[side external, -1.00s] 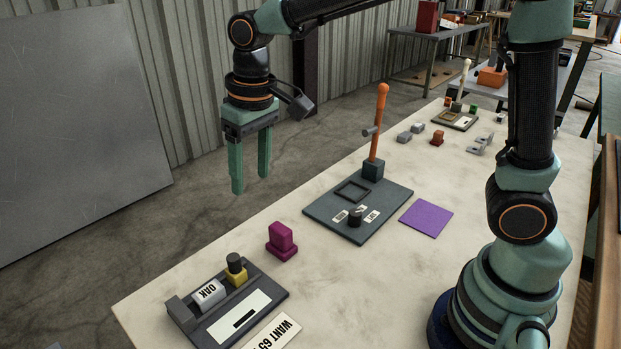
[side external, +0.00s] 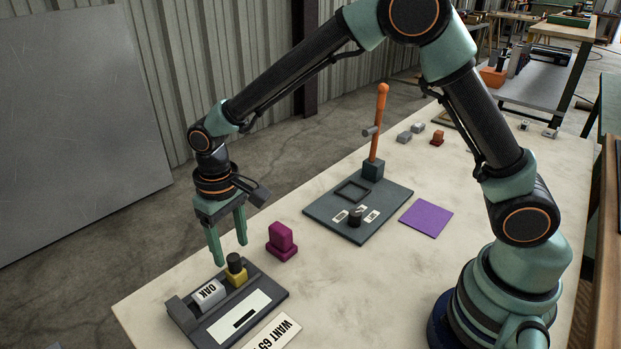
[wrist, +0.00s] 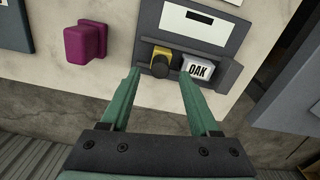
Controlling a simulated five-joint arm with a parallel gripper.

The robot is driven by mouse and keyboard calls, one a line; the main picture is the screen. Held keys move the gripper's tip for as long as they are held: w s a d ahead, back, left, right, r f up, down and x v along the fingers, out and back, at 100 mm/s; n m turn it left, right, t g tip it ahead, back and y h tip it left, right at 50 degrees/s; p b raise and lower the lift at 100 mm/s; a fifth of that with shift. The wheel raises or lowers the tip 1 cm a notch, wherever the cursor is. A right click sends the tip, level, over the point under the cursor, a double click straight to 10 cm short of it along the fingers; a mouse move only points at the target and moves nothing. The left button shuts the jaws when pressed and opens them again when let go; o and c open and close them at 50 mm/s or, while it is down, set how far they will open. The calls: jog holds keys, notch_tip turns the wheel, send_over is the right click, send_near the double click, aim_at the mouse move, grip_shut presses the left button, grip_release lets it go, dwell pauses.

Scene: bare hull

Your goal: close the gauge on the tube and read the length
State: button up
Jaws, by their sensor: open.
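The gauge (side external: 262,318) is a dark grey plate with a white strip and a channel along its back edge. A white tube marked OAK (side external: 209,293) lies in the channel near its left end. A yellow slider with a black knob (side external: 236,268) sits just right of the tube; I cannot tell whether they touch. The wrist view shows the slider's knob (wrist: 161,68) and the tube (wrist: 197,69) side by side. My gripper (side external: 228,255) is open and empty, pointing down above and behind the slider. Its fingertips also show in the wrist view (wrist: 161,75).
A magenta block (side external: 281,242) stands right of the gauge. A dark plate with an orange lever (side external: 376,135) and a purple square (side external: 426,219) are farther along the table.

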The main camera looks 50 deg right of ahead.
jog(key=shift+f, duration=1.35)
jog(key=shift+c, duration=0.4)
jog(key=c, duration=0.8)
jog(key=o, duration=0.3)
jog(key=a, duration=0.6)
jog(key=o, duration=0.3)
jog(key=shift+w+a, duration=0.1)
jog(key=shift+a, duration=0.05)
jog(key=o, duration=0.4)
jog(key=shift+r, duration=0.1)
jog(key=shift+c, duration=0.6)
notch_tip(320, 180, up, 12)
jog(key=shift+d, duration=0.2)
